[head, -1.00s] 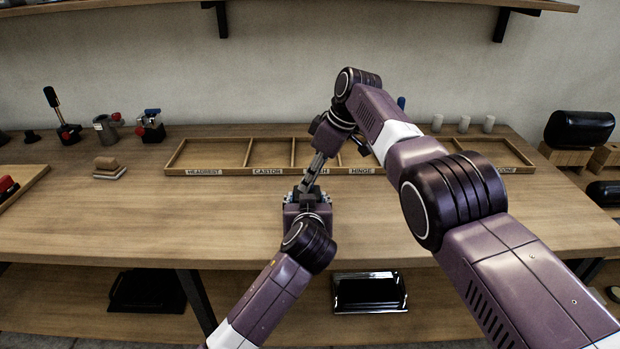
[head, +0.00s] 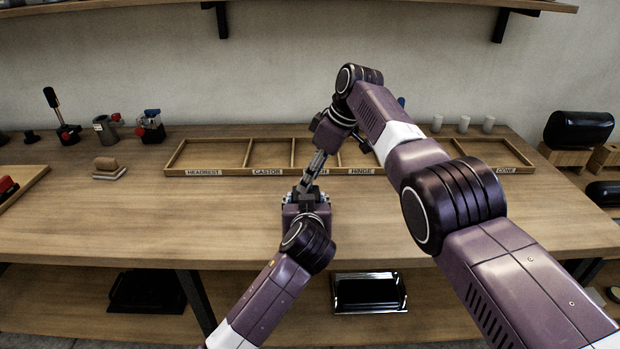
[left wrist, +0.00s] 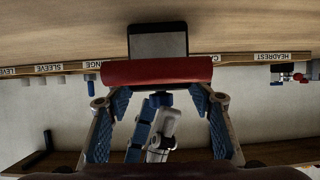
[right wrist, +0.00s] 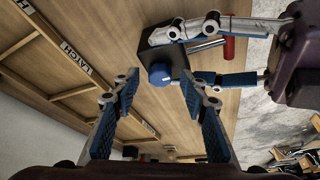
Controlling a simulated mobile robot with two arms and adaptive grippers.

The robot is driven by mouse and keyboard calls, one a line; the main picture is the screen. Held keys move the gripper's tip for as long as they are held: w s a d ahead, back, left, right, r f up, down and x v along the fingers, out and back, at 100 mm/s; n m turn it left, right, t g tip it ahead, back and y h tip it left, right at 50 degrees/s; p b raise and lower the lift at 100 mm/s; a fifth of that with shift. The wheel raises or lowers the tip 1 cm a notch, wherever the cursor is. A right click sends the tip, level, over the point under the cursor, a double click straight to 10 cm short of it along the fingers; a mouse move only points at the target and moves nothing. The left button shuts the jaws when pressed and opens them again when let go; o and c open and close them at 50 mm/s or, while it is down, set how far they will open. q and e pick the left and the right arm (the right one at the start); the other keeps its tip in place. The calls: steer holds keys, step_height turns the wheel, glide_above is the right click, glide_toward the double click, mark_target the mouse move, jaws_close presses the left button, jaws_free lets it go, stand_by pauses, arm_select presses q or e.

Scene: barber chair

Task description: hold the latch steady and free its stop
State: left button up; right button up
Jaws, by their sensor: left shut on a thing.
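The latch has a dark block (right wrist: 172,55) with a blue round knob (right wrist: 160,74) on its end and a red cylindrical handle (left wrist: 157,71). A dark plate (left wrist: 158,42) of it also shows in the left wrist view. My left gripper (head: 307,193) is shut on the latch and holds it above the front of the bench. My right gripper (right wrist: 160,80) comes down from above, open, its fingertips on either side of the blue knob. I cannot tell whether they touch it. In the head view, my arms and grippers hide most of the latch.
A wooden compartment tray (head: 228,172) with labelled sections lies along the back of the bench (head: 120,215); the sections I see look empty. Levers and clamps (head: 150,127) stand at the back left, and a brown block (head: 106,165) lies before them. The bench's left front is clear.

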arm_select(q)
steer(key=shift+d, duration=0.1)
arm_select(e)
steer(key=v, duration=1.1)
steer(key=shift+d, duration=0.2)
arm_select(q)
steer(key=o, duration=1.8)
steer(key=shift+s, duration=0.1)
